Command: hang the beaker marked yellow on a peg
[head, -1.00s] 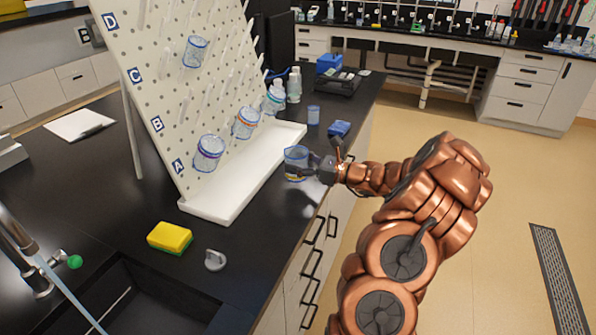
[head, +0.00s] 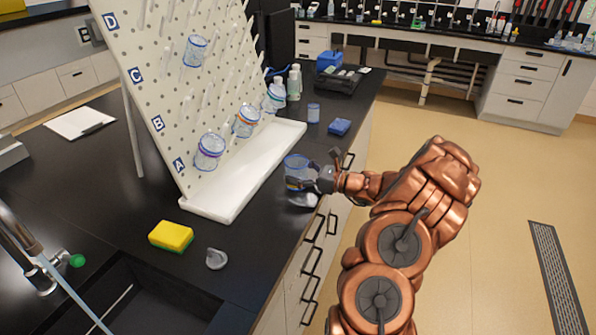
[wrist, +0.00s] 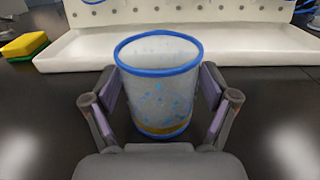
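The beaker marked yellow (wrist: 160,95) is clear with a blue rim and a yellow band low on its wall. It is upright between the finger pads of my gripper (wrist: 160,100), which is closed around its sides. In the head view the beaker (head: 296,167) and my gripper (head: 309,172) are near the counter's front edge, right of the white tray; whether the base touches the counter is unclear. The pegboard (head: 160,95) leans behind the tray, with slanted white pegs and rows labelled A to D.
Beakers hang on the board: one high up (head: 195,51), a purple-banded one (head: 209,152), an orange-banded one (head: 246,121) and one at the far end. The white tray (head: 222,205) runs along its foot. A yellow sponge (head: 171,236) and sink are at front left; a blue box (head: 340,126) is behind.

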